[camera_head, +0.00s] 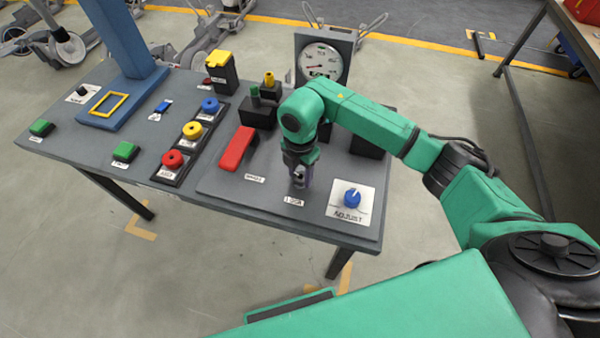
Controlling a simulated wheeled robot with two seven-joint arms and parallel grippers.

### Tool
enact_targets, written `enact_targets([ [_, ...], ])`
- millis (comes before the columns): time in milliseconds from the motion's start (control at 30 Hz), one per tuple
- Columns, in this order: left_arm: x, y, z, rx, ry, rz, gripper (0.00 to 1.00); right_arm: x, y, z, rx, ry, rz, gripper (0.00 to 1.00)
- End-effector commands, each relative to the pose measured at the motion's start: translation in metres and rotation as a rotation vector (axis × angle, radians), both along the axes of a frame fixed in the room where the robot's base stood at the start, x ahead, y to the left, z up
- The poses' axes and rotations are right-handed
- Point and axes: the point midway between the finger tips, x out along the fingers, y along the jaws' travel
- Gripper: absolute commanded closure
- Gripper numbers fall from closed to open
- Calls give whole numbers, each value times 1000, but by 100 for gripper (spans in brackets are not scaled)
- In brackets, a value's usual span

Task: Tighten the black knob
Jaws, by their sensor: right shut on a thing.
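My right gripper (299,180) points down at the right part of the grey panel, just behind a small white label (293,202). It is shut on a small dark thing there, which I take to be the black knob. The fingers hide nearly all of it, so its angle and seating cannot be told. Another small black dial (83,91) sits on a white plate at the far left of the table. My left gripper is not in view.
The grey table (75,145) holds a blue ADJUST dial (352,197) right of the gripper, and a red lever (236,149) to its left. Red, yellow and blue round buttons (193,130) stand further left. A gauge (320,60) and a blue post (125,40) rise behind.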

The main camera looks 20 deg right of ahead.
Motion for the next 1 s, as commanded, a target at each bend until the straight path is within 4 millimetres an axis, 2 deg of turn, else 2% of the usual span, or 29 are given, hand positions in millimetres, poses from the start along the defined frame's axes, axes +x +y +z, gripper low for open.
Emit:
enact_targets([
  [33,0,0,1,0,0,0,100,4,0,5,4,-13,-46,100],
  [500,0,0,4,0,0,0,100,4,0,5,6,-13,-423,100],
  [1000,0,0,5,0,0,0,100,4,0,5,7,-13,-550,100],
])
